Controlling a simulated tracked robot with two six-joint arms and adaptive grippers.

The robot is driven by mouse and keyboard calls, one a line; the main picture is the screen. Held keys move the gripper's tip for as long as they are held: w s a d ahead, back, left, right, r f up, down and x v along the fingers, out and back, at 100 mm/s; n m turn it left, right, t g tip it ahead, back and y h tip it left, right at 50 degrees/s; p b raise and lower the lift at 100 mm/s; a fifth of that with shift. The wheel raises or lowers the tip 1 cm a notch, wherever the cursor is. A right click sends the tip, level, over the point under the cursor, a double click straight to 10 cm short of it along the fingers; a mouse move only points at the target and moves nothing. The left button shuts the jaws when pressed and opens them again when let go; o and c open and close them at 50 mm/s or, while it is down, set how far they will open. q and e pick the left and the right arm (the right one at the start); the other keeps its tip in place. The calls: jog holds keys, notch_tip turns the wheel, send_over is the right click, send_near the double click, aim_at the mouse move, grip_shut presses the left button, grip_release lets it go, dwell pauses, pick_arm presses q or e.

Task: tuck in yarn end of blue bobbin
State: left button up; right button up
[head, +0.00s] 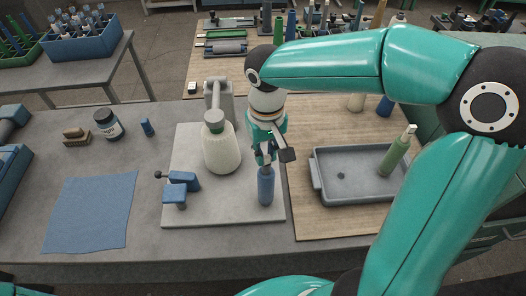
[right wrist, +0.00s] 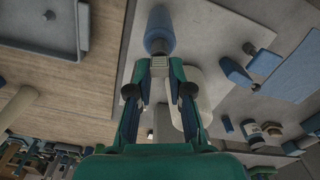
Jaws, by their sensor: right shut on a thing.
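The blue bobbin (head: 266,188) is upright over the front right part of the grey base plate (head: 235,212). I cannot tell whether its foot touches the plate. My right gripper (head: 266,158) comes down from above and is shut on the top of the blue bobbin. In the right wrist view the fingertips (right wrist: 160,66) close on the bobbin's narrow grey neck, with its blue body (right wrist: 158,24) beyond. No loose yarn end can be made out. My left gripper is not in view.
A cream cone with a green top (head: 222,152) stands left of the bobbin. A blue clamp-like block (head: 184,181) sits at the plate's left. Right is a grey tray (head: 345,192) with a green bobbin (head: 397,155).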

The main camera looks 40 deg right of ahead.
jog(key=o, duration=1.2)
jog(key=shift+c, duration=0.2)
jog(key=shift+o, duration=0.4)
jog(key=shift+s, duration=0.1)
jog(key=shift+r+p, duration=2.85)
jog(key=shift+r, duration=0.65)
